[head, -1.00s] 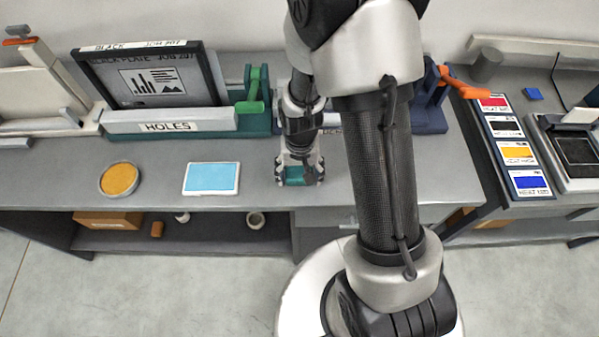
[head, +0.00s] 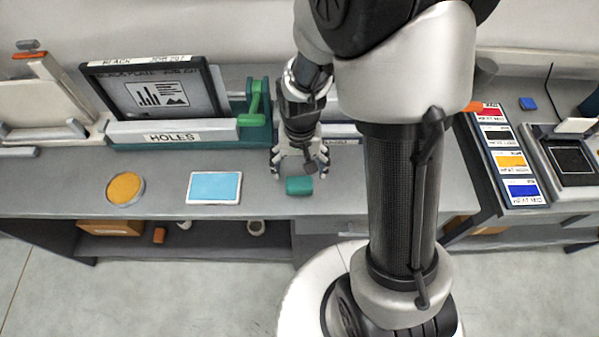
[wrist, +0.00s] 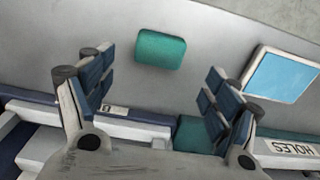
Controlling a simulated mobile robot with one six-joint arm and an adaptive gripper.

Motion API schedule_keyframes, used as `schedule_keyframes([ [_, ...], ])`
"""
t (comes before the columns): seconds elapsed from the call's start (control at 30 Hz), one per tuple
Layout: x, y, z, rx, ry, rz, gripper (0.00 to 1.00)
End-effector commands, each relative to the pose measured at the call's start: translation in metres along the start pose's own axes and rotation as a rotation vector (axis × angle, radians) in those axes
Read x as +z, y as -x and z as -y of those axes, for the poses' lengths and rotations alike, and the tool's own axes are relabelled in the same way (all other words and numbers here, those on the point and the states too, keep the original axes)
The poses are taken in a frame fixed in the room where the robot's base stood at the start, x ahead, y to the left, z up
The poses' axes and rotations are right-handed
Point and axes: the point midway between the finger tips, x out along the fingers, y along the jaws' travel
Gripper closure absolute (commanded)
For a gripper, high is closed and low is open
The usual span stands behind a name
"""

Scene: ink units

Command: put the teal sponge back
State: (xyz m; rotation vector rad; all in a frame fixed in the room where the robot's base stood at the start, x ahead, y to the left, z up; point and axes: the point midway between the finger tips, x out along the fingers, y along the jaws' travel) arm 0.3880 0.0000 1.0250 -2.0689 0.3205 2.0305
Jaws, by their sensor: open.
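The teal sponge (head: 299,186) lies on the grey bench top near its front edge, to the right of a light-blue pad. It also shows in the wrist view (wrist: 161,49), beyond and between my fingers, touching neither. My gripper (head: 301,172) is open and empty, just behind the sponge and apart from it. In the wrist view my gripper (wrist: 155,95) has its two blue-padded fingers spread wide.
The light-blue pad (head: 214,187) in a white frame and a round yellow-orange disc (head: 125,189) lie left of the sponge. A green-handled unit labelled HOLES (head: 172,134) stands behind them. A colour-card strip (head: 506,157) is at the right. Bench around the sponge is clear.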

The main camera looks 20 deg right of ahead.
Motion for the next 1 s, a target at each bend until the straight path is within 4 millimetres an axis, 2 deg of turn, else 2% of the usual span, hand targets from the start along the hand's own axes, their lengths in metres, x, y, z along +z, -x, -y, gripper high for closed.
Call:
schedule_keyframes([
  [0.03, -0.001, 0.011, 0.0, -0.001, 0.0, -0.002, 0.18],
  [0.27, 0.0, 0.033, 0.0, -0.001, 0.003, -0.005, 0.18],
  [0.33, 0.001, 0.045, 0.0, -0.006, 0.012, -0.018, 0.18],
  [0.47, 0.008, 0.087, -0.003, -0.021, 0.051, -0.073, 0.18],
  [0.6, 0.031, 0.145, -0.01, -0.039, 0.115, -0.154, 0.18],
  [0.7, 0.053, 0.18, -0.018, -0.048, 0.162, -0.211, 0.18],
  [0.83, 0.085, 0.214, -0.028, -0.056, 0.221, -0.283, 0.18],
  [1.0, 0.119, 0.237, -0.039, -0.059, 0.279, -0.353, 0.18],
])
